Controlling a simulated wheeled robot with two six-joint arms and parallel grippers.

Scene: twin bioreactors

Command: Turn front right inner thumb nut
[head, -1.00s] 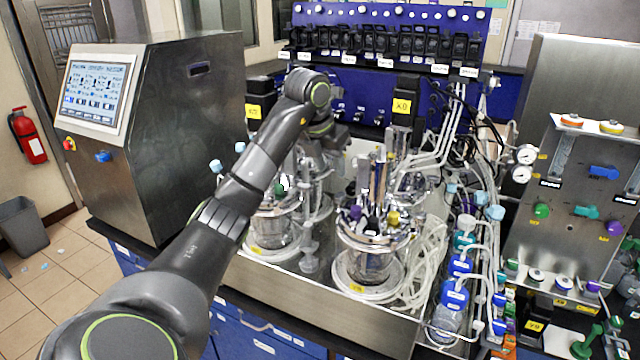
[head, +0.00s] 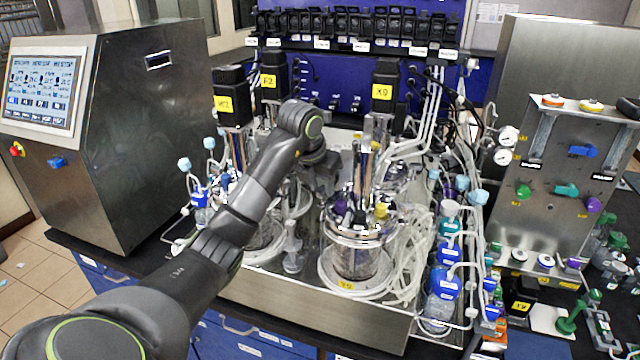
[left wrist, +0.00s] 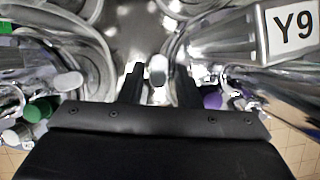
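The front right vessel (head: 357,260) is a glass and steel reactor with purple (head: 340,207) and yellow (head: 381,210) caps on its lid. My left gripper (head: 325,185) is low beside the left of its lid, partly hidden behind my wrist. In the left wrist view my left gripper (left wrist: 160,88) has its two dark fingers apart. A small pale rounded tip (left wrist: 158,70) shows between them, with gaps visible at both sides. I cannot tell whether this is the inner thumb nut. My right gripper is not in view.
The front left vessel (head: 262,232) stands left of my gripper, partly behind my arm. Clear tubing (head: 408,250) and blue-capped bottles (head: 443,284) crowd the right. A Y9 label (left wrist: 291,27) and metal lid parts are close around the fingers.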

